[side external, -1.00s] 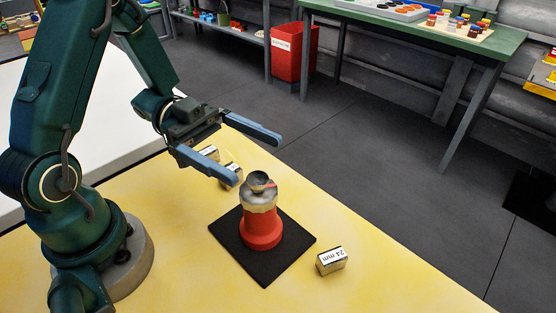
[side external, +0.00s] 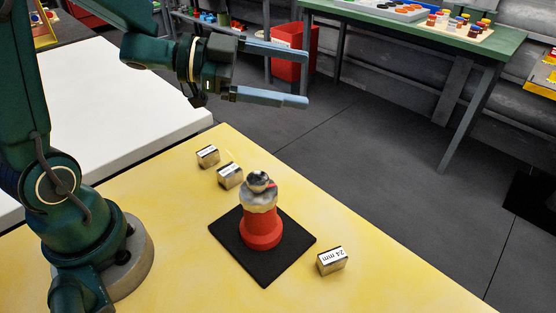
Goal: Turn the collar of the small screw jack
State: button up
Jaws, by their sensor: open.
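The small screw jack (side external: 262,228) stands upright on a black square mat (side external: 282,259) on the yellow table. It has a red body and a silver collar (side external: 259,198) with a red mark near its right side. A rounded metal top sits above the collar. My gripper (side external: 292,76) is open and empty, with its two blue fingers spread apart. It is raised well above the table, up and behind the jack in the picture, and touches nothing.
A metal block labelled 24 mm (side external: 331,260) lies right of the mat. Two similar blocks, one at the back (side external: 208,156) and one nearer (side external: 230,175), lie left of the jack. A red bin (side external: 289,62) and a green bench (side external: 430,40) stand beyond the table.

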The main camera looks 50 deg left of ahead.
jog(key=a+r+n+t+y, duration=0.1)
jog(key=a+r+n+y, duration=0.1)
jog(key=a+n+y, duration=0.2)
jog(key=w+a+r+n+t+y, duration=0.1)
jog(key=a+r+n+y, duration=0.2)
jog(key=a+n+y, duration=0.2)
jog(key=shift+w+a+t+y, duration=0.3)
jog(key=shift+a+y, duration=0.75)
jog(key=shift+y, duration=0.85)
